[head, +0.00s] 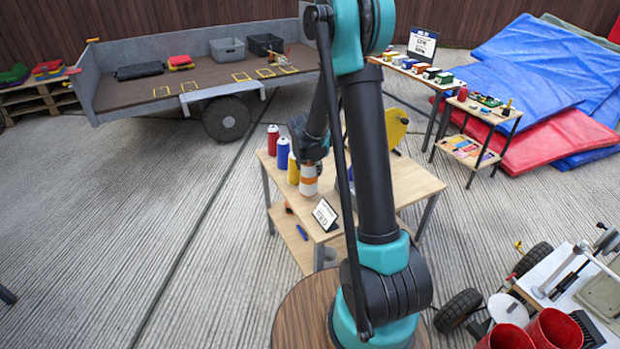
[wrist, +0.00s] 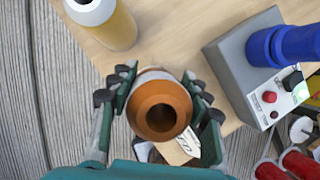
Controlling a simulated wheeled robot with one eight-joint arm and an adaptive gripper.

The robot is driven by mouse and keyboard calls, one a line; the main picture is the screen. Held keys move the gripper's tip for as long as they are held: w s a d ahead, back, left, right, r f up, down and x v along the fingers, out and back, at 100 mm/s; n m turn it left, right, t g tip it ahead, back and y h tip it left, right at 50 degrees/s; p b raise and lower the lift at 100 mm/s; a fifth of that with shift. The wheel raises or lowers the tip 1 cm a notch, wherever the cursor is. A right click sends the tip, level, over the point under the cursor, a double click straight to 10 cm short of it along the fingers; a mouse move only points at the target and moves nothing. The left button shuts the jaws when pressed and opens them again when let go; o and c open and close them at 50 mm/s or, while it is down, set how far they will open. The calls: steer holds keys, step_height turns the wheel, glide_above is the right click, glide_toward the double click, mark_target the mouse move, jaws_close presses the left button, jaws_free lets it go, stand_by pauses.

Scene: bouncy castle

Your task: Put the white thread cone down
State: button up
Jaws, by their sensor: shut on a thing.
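My gripper (head: 309,172) is shut on the white thread cone (head: 309,187), at the left front part of the wooden table (head: 405,185) in the head view. The cone looks white with an orange-brown band. In the wrist view, the fingers of my gripper (wrist: 160,100) press on both sides of the cone (wrist: 151,76), and its brown hollow end faces the camera. A yellow cone (head: 293,172) stands just beyond it, with a blue cone (head: 282,153) and a red cone (head: 272,139) further back in the row. The held cone's base is hard to see, so I cannot tell whether it touches the tabletop.
A small sign card (head: 325,214) stands close by at the table's front edge. A grey box (wrist: 232,68) with a red button and a blue part is to the right in the wrist view. My arm hides part of the tabletop in the head view.

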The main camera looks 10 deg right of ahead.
mark_target(310, 177)
steer(key=shift+f, duration=2)
steer(key=shift+f, duration=0.1)
steer(key=o, duration=1.4)
